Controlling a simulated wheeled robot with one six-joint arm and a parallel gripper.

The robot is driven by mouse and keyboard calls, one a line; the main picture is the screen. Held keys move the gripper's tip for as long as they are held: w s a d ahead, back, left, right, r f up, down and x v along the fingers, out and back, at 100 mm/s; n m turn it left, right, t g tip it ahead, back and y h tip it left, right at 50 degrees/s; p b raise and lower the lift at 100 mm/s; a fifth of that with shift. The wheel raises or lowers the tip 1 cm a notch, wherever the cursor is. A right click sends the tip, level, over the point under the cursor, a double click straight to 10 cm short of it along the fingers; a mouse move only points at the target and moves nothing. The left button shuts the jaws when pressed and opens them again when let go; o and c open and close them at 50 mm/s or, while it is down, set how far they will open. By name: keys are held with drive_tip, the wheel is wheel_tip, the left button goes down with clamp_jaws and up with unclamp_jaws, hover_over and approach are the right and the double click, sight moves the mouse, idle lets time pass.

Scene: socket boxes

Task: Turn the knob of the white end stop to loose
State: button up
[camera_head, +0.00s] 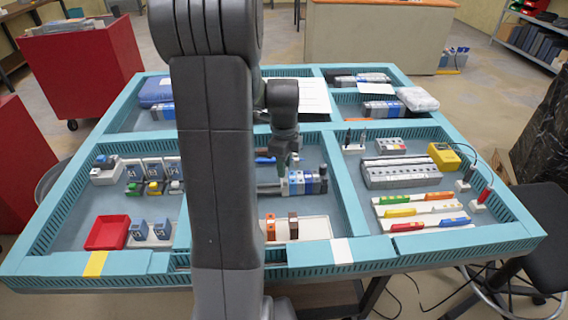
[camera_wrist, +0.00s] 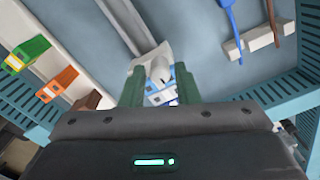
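The white end stop (camera_wrist: 143,66) is in the upper middle of the wrist view, with its pale rounded knob (camera_wrist: 161,70) facing me. It sits at the end of a row of blue and white terminal blocks (camera_wrist: 161,97) on a metal rail (camera_wrist: 128,24). My gripper (camera_wrist: 159,80) has its two green fingers apart, one on each side of the knob, with visible gaps; whether either touches is unclear. In the head view my gripper (camera_head: 287,158) points down at the left end of the blocks (camera_head: 308,182).
Teal dividers (camera_head: 345,195) separate compartments. A red bin (camera_head: 107,232) is at front left.

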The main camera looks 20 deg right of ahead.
clamp_jaws()
